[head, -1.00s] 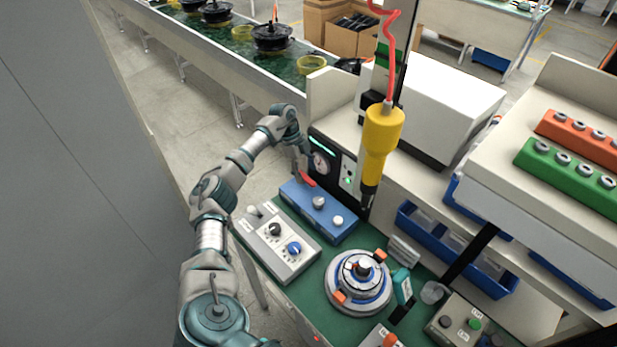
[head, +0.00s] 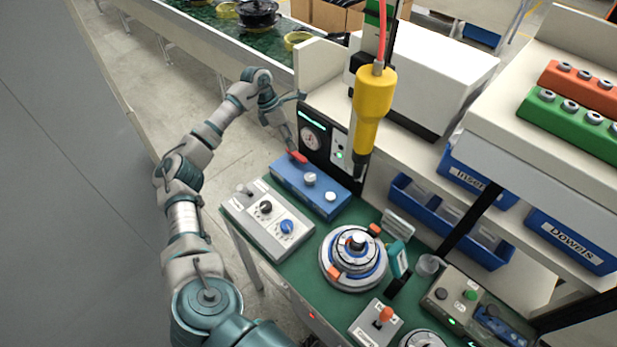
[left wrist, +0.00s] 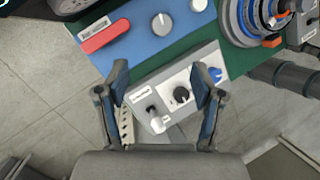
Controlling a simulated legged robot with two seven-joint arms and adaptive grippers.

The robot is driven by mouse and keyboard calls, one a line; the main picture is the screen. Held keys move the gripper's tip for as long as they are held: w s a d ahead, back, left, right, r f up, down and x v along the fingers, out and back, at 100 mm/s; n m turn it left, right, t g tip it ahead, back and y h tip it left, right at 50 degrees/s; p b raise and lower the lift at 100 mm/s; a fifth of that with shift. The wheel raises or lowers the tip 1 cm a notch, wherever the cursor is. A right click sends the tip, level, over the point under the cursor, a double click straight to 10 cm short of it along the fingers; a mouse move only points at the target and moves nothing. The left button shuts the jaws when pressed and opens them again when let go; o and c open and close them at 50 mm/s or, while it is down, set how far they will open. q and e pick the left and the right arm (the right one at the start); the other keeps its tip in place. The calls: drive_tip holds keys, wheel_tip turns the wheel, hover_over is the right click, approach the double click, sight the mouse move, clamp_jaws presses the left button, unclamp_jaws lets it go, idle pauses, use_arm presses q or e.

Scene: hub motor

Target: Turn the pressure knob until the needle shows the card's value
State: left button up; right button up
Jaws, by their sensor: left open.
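A round gauge (head: 312,139) sits on a black panel behind the blue box (head: 290,181); its needle is too small to read. The blue box has a red lever (head: 297,157), a silver knob (head: 310,179) and a white knob (head: 331,196). The light grey box (head: 250,222) in front carries a black knob (head: 265,207) and a blue knob (head: 287,226). I cannot read which is the pressure knob, nor identify the value card. My left gripper (head: 288,122) is open and empty, above the boxes; its spread fingers also show in the left wrist view (left wrist: 161,75). My right gripper is out of view.
A yellow hanging tool (head: 374,105) is right of the gauge panel. A round fixture (head: 352,260) stands right of the grey box on the green bench. Blue bins (head: 405,190) line the back. A joystick box (head: 376,322) sits at the front.

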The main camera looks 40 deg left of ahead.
use_arm(q)
drive_tip(key=m, duration=0.5)
approach(309, 177)
drive_tip(key=shift+m, duration=0.4)
drive_tip(key=x, duration=0.9)
drive_tip(key=shift+w+f+p, duration=0.15)
drive_tip(key=shift+p, duration=0.2)
drive_tip(key=c, duration=1.1)
